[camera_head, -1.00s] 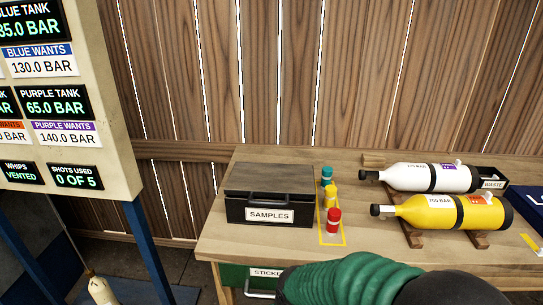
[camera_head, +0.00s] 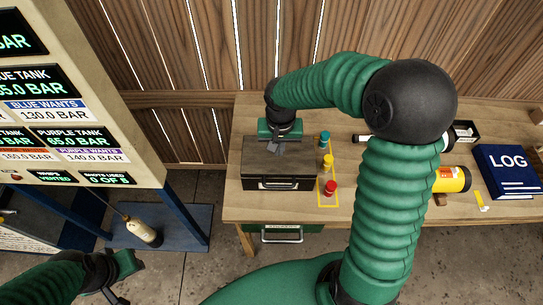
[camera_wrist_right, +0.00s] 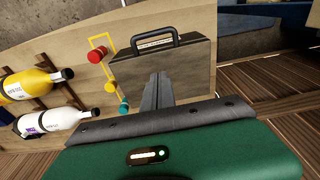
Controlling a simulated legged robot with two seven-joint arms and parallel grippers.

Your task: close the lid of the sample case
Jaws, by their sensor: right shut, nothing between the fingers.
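The dark sample case (camera_head: 277,182) stands on the left part of the workbench, its lid (camera_head: 272,160) lying flat over it. In the right wrist view the case (camera_wrist_right: 190,65) shows its flat lid, with the handle (camera_wrist_right: 150,38) at the far side. My right gripper (camera_head: 275,147) is shut and empty, reaching over the rear part of the lid with its fingers pointing down. The fingers also show in the wrist view (camera_wrist_right: 157,88); whether they touch the lid is unclear. My left gripper (camera_head: 114,284) is low at the left, away from the bench, its jaw opening unclear.
Teal, yellow (camera_head: 327,162) and red (camera_head: 330,188) capped vials stand right of the case in a yellow outline. White (camera_wrist_right: 62,118) and yellow (camera_head: 452,179) cylinders lie farther right, partly behind my arm. A blue log book (camera_head: 510,170) lies at the right. A display board (camera_head: 75,90) stands left.

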